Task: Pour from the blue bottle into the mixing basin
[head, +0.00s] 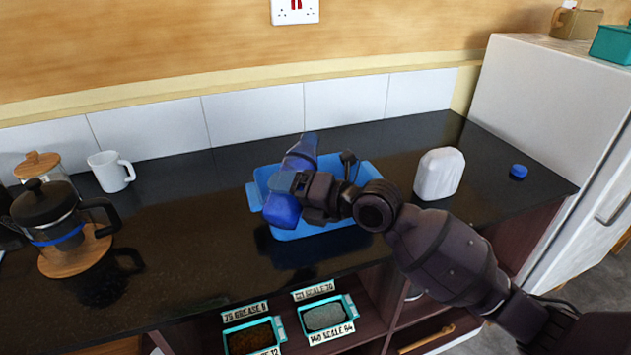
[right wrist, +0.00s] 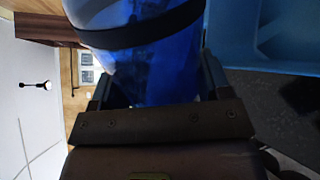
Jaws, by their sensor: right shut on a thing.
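The blue bottle (head: 282,211) is translucent and tilted, held over the light blue mixing basin (head: 370,172). My right gripper (head: 290,184) is shut on the bottle's side, reaching in from the right. In the right wrist view the bottle (right wrist: 155,62) sits between the fingers, with a dark band around it, and the basin (right wrist: 275,35) shows at the upper right. The basin rests on the dark counter against no wall, its inside partly hidden by the bottle and my gripper. I cannot see any liquid flowing. My left gripper is not in view.
A white container (head: 440,174) and a blue cap (head: 518,171) stand right of the basin. A white mug (head: 109,172) and a French press (head: 58,215) are at the left. Labelled trays (head: 327,316) sit on a shelf below. The counter between press and basin is clear.

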